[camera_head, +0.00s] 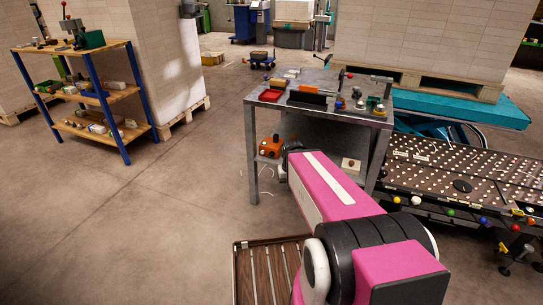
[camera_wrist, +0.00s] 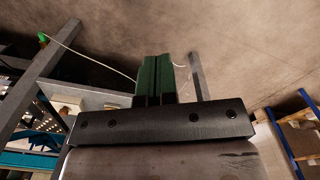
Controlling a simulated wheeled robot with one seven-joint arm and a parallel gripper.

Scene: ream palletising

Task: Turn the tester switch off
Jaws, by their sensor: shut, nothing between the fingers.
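No part can be surely picked out as the tester switch. A small white box with a brownish knob (camera_head: 350,164) sits on the lower shelf of the grey metal table. A pale box, possibly the same one, shows at the left of the wrist view (camera_wrist: 68,103). An orange device (camera_head: 272,147) stands at the left of that lower shelf, near the end of my arm. My gripper (camera_wrist: 156,62) shows in the wrist view with its green fingers together and nothing between them. In the head view my arm hides the fingers.
A perforated bench (camera_head: 470,185) is at the right. A slatted tray (camera_head: 262,270) lies below my arm. A blue-framed shelf (camera_head: 90,80) stands left. Floor between is clear.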

